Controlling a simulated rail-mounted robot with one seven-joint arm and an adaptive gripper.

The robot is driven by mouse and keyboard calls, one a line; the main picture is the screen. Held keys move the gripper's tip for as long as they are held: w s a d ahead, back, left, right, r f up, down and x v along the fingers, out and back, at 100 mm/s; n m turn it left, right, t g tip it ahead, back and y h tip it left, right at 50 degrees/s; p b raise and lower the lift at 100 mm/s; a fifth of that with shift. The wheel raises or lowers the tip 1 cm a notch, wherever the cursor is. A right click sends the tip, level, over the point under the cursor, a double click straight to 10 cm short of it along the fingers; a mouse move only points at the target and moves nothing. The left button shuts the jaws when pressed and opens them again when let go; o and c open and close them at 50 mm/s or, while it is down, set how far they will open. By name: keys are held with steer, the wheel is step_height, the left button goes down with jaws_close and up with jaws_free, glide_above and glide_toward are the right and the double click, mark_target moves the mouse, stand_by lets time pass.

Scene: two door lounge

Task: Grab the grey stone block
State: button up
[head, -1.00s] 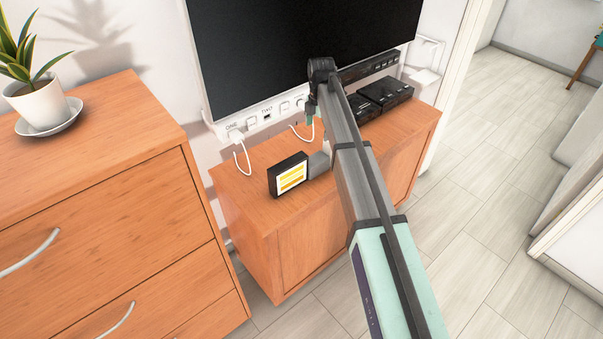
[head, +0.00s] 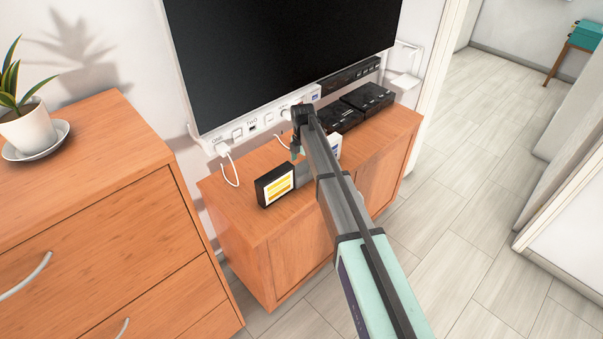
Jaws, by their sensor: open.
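The grey stone block (head: 303,175) lies on the orange wooden TV cabinet (head: 240,228), just right of a small black device with a yellow-and-white screen (head: 275,186). My arm covers part of the block's right side. My gripper (head: 296,155) hangs from the arm's end and points down, just above and behind the block in the picture. It is open with nothing held. The fingertips are small here, and I cannot tell whether they touch the block.
A white item (head: 335,145) stands partly behind my arm. Black boxes (head: 368,97) sit at the cabinet's back right. A white cable (head: 233,170) hangs at the left. The large screen (head: 285,55) is close behind. A drawer chest (head: 85,190) stands at left.

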mark_target(302, 168)
steer(key=shift+s+a+f+p, duration=0.1)
steer(key=shift+f+p, duration=0.5)
steer(key=shift+f, duration=0.7)
steer(key=shift+s+a+f+p, duration=0.1)
steer(key=shift+f+p, duration=0.5)
steer(key=shift+f, duration=0.65)
jaws_close()
